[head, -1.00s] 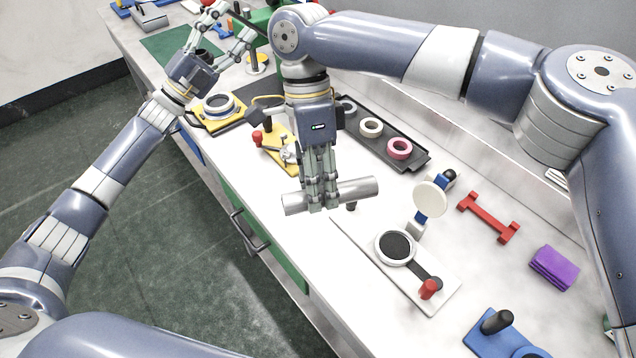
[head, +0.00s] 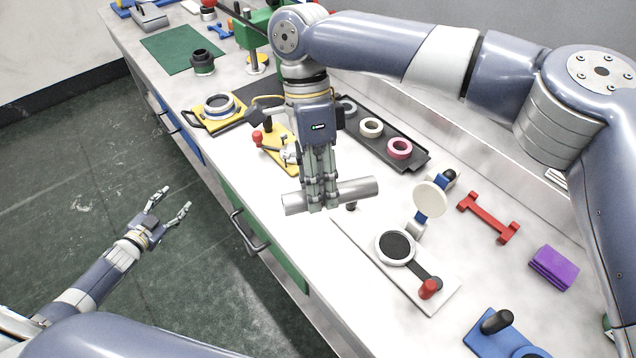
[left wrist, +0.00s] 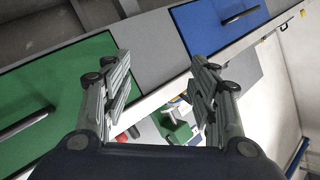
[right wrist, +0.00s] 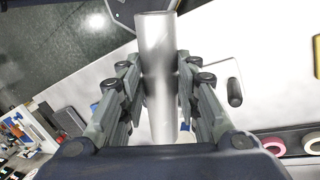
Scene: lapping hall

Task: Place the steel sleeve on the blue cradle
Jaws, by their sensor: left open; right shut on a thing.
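The steel sleeve (head: 358,190) is a plain grey cylinder lying level across my right gripper (head: 318,207). That gripper points down and is shut on the sleeve near its middle, above the bench's front part. In the right wrist view the sleeve (right wrist: 156,60) runs between the fingers (right wrist: 158,92). A small blue piece with raised ends, which looks like the blue cradle (head: 221,31), lies far back on the bench, near the green mat. My left gripper (head: 168,208) is open and empty, out over the floor in front of the bench; it also shows in the left wrist view (left wrist: 160,85).
A red cradle (head: 488,217) and purple cloths (head: 554,267) lie at the right. A white plate (head: 440,290) with a round pad, a black tray (head: 415,160) of rings and a yellow fixture (head: 284,155) surround the sleeve. A green stand (head: 262,35) stands near the blue piece.

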